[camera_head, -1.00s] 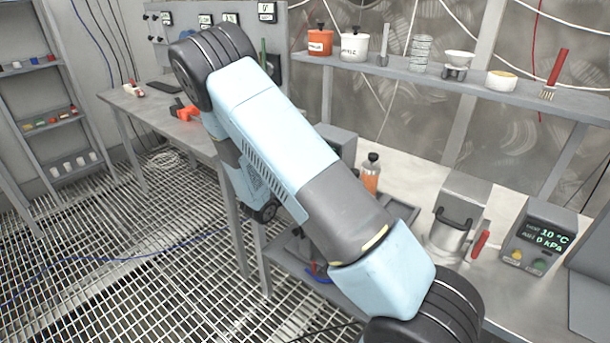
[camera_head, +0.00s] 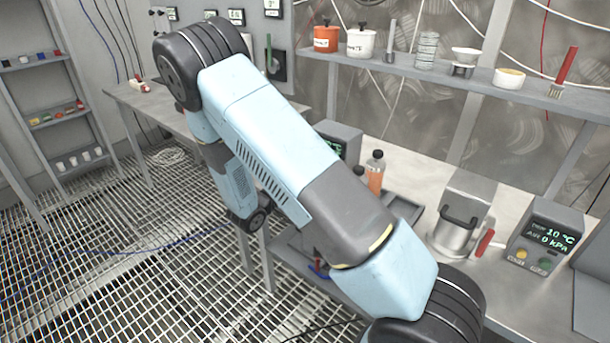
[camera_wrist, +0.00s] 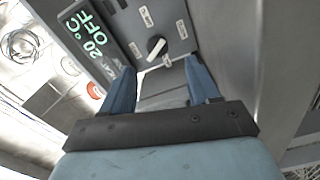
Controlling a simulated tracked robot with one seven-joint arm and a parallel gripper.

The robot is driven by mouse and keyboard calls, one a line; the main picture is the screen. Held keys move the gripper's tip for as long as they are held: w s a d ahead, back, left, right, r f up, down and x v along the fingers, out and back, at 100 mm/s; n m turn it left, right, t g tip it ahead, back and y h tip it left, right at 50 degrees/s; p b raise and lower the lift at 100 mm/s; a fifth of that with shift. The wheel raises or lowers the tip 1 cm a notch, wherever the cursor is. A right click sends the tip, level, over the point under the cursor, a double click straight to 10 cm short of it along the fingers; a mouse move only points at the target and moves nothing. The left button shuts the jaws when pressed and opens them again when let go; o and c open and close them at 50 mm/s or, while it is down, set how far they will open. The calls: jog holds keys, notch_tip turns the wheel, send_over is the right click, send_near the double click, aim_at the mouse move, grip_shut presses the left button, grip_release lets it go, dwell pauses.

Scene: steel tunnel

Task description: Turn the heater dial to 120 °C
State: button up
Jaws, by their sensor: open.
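In the wrist view the heater's grey panel carries a dial (camera_wrist: 155,48) with a white pointer, ringed by several small labels too blurred to read. Its dark display (camera_wrist: 92,38) shows 20 °C and OFF in green. My gripper (camera_wrist: 161,73) is open, its two blue fingers apart. In this view the dial lies between and just beyond the fingertips; I cannot tell whether they touch the panel. In the head view a grey box with a green display (camera_head: 342,143), apparently the heater, is partly hidden behind my arm. My gripper's fingers are not visible there.
An orange bottle (camera_head: 376,172) stands beside the box on the bench. A metal pot unit (camera_head: 460,220) and a display box (camera_head: 545,238) reading 10 °C and 0 kPa stand farther right. A shelf (camera_head: 440,75) with pots runs above. Open grating floor (camera_head: 150,260) lies left.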

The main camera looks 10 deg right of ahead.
jog(key=v, duration=0.7)
jog(key=shift+s+a, duration=0.2)
jog(key=shift+a, duration=0.05)
